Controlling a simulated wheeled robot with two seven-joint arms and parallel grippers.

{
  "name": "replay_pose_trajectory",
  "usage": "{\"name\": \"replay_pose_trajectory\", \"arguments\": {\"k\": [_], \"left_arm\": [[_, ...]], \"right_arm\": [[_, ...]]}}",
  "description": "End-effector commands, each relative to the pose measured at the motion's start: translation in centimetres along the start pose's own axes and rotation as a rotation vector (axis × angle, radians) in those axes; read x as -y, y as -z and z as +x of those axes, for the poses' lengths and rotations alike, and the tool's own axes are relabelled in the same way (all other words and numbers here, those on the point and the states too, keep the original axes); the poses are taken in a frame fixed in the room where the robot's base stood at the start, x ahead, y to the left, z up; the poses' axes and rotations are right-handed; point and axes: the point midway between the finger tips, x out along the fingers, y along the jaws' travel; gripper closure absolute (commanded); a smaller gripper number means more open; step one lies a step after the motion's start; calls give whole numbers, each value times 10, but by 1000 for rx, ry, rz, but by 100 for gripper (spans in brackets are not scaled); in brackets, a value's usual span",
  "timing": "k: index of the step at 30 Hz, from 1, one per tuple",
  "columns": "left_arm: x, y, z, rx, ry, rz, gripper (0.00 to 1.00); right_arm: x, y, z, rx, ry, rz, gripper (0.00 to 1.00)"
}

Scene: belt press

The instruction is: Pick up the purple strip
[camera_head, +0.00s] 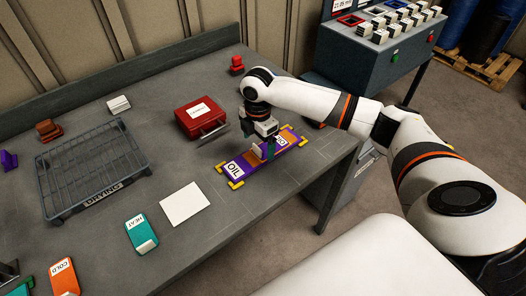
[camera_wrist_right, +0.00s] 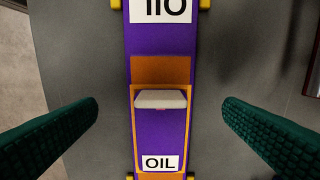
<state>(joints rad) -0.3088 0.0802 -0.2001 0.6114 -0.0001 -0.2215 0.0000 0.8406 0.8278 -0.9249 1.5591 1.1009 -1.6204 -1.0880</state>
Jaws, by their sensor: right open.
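The purple strip (camera_head: 293,147) lies flat on the grey bench between yellow corner brackets. My right gripper (camera_head: 263,150) is over the strip in the head view. In the wrist view its green fingers (camera_wrist_right: 160,108) are wide apart, one on each side of the strip and clear of it. My left gripper is not seen.
A red case (camera_head: 201,117) stands just left of my right gripper. A white card (camera_head: 185,204), a teal HEAT block (camera_head: 141,234), an orange COLD block (camera_head: 64,277) and a wire DRYING rack (camera_head: 92,168) lie farther left. The bench's front edge is close to the strip.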

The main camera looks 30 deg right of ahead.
Motion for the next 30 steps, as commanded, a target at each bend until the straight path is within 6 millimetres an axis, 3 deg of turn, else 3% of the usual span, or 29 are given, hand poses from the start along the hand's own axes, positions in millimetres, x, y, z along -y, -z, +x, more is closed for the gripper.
{"name": "replay_pose_trajectory", "arguments": {"k": [5,9,17,27,30], "left_arm": [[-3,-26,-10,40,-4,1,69],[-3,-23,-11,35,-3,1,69],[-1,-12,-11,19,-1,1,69],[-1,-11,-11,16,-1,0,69],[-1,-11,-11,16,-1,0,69]], "right_arm": [[1,0,27,0,-5,0,9],[1,0,42,-1,-2,0,9],[2,1,45,-1,-1,0,9],[2,1,44,-1,-1,0,65],[2,1,44,-1,1,0,67]]}}
